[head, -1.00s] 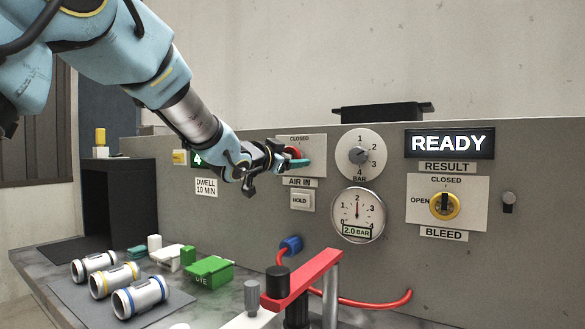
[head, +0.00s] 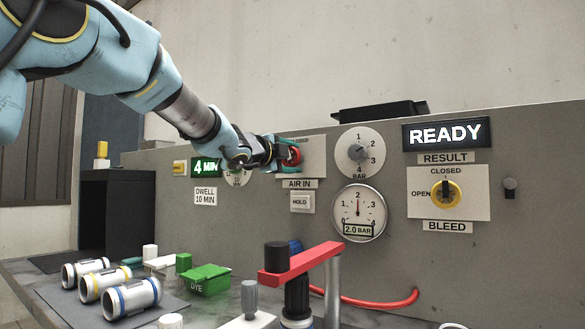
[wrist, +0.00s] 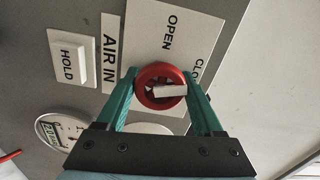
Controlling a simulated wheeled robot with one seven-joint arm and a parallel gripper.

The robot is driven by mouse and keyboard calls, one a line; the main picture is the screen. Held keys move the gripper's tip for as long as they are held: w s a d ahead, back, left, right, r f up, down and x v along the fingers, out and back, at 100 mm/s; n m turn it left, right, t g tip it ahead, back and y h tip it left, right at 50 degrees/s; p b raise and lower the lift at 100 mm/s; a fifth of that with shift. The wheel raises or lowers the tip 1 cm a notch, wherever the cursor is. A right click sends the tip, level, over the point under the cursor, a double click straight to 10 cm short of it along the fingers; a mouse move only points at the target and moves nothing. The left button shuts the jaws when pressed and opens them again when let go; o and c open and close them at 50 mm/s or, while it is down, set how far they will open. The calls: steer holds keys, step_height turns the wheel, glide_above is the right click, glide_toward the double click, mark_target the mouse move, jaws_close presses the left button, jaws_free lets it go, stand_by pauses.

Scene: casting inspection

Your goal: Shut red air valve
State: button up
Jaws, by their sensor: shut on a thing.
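The red air valve (head: 295,158) is a round red knob with a white bar, on a pale plate above the AIR IN label. In the wrist view, the knob (wrist: 147,79) sits between the teal fingers of my gripper (wrist: 160,78), which is shut on it. The white bar points right, roughly toward the CLOSED lettering (wrist: 197,68), which one finger partly hides. The OPEN lettering (wrist: 170,32) is clear above the knob. In the head view, my gripper (head: 288,151) reaches the knob from the left and covers part of the plate.
A HOLD button (head: 300,201) is below the valve. The pressure gauge (head: 358,213) and a BAR dial (head: 359,153) are to its right. A yellow bleed knob (head: 446,194) is farther right. Below stand a red clamp arm (head: 310,262), a green DYE box (head: 206,279) and several metal cylinders.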

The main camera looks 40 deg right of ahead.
steer(key=shift+f+m+b, duration=0.1)
steer(key=shift+m+b, duration=0.8)
steer(key=shift+m, duration=1.1)
steer(key=o, duration=1.4)
steer(key=b+v, duration=0.1)
steer(key=v, duration=1)
